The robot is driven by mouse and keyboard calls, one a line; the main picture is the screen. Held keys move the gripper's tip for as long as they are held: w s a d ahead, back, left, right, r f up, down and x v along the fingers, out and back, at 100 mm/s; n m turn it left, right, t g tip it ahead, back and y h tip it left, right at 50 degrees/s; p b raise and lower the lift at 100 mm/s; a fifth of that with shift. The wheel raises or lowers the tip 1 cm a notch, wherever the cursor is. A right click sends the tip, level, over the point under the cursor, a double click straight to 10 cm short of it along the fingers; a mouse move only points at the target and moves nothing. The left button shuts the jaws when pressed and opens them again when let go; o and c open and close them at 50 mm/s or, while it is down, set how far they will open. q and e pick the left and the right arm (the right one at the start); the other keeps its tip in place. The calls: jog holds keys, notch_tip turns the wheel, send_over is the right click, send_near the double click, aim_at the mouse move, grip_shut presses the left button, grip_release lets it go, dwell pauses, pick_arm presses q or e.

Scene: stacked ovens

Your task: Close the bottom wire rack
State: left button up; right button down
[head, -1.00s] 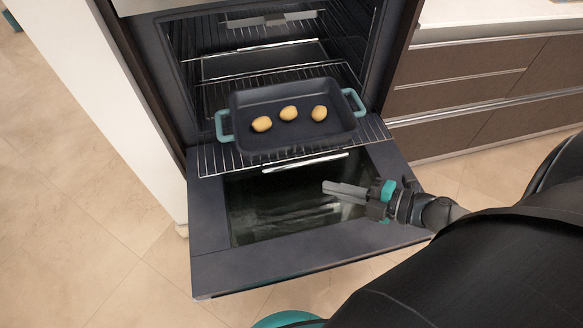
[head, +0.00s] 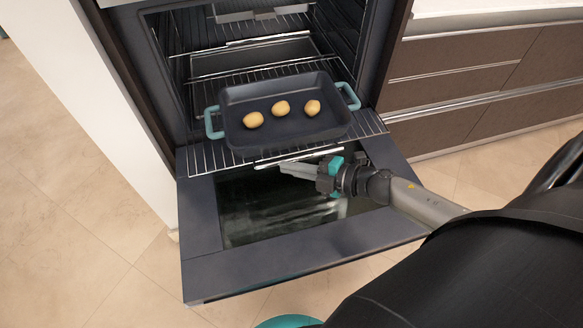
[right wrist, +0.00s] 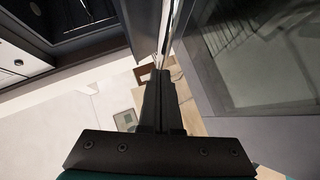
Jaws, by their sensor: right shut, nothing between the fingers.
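The bottom wire rack (head: 205,158) is pulled out of the oven above the lowered door. A dark baking pan (head: 238,140) with teal handles sits on it, holding three yellow potatoes (head: 281,108). My right gripper (head: 284,169) is shut and empty, at the rack's front edge and just above the door glass. In the right wrist view its shut fingers (right wrist: 160,85) point at a bright metal bar, which seems to be the rack's front edge; I cannot tell whether they touch. My left gripper is not in view.
The oven door (head: 275,265) is folded down below the rack. Another rack (head: 262,44) is higher inside the oven. Brown drawers (head: 450,95) stand to the right and a white panel (head: 100,100) to the left. The floor (head: 80,240) at left is clear.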

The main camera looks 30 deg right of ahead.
jog(key=shift+w, duration=0.15)
jog(key=shift+w+d, duration=0.1)
jog(key=shift+w, duration=0.05)
